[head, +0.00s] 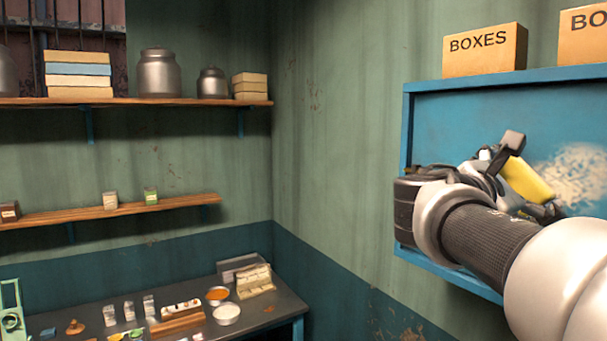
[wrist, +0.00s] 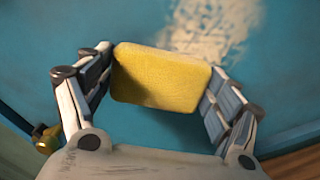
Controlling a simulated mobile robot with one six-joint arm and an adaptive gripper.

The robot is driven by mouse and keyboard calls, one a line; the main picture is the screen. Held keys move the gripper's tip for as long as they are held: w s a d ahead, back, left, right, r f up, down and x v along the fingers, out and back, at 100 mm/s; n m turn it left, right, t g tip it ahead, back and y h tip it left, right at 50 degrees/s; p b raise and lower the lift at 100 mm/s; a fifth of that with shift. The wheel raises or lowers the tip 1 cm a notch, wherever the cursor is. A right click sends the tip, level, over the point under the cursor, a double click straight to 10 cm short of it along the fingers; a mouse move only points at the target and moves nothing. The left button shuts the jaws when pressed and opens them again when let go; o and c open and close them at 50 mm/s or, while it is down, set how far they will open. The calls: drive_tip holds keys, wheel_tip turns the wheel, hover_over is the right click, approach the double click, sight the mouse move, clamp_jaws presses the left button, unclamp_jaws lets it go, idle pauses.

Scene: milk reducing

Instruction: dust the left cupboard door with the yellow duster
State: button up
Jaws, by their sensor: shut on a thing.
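The yellow duster (wrist: 160,80) is a block held between the two fingers of my gripper (wrist: 158,85) in the wrist view. In the head view my gripper (head: 520,178) is at the right, shut on the duster (head: 527,180). The duster is close to the blue cupboard door (head: 450,120); I cannot tell whether it touches. A pale dusty patch (head: 578,175) lies on the door just right of the duster. In the wrist view the dusty patch (wrist: 212,30) is above and behind the duster. My arm hides the lower part of the door.
Two cardboard boxes, one of them the BOXES carton (head: 484,50), stand on top of the cupboard. At the left are an upper shelf (head: 140,102) with canisters, a lower shelf (head: 120,210) and a dark table (head: 255,310) with small items and bowls. A small brass-coloured piece (wrist: 46,138) shows at the wrist view's left.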

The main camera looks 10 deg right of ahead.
drive_tip(key=shift+w+d, duration=0.15)
drive_tip(key=shift+d, duration=0.15)
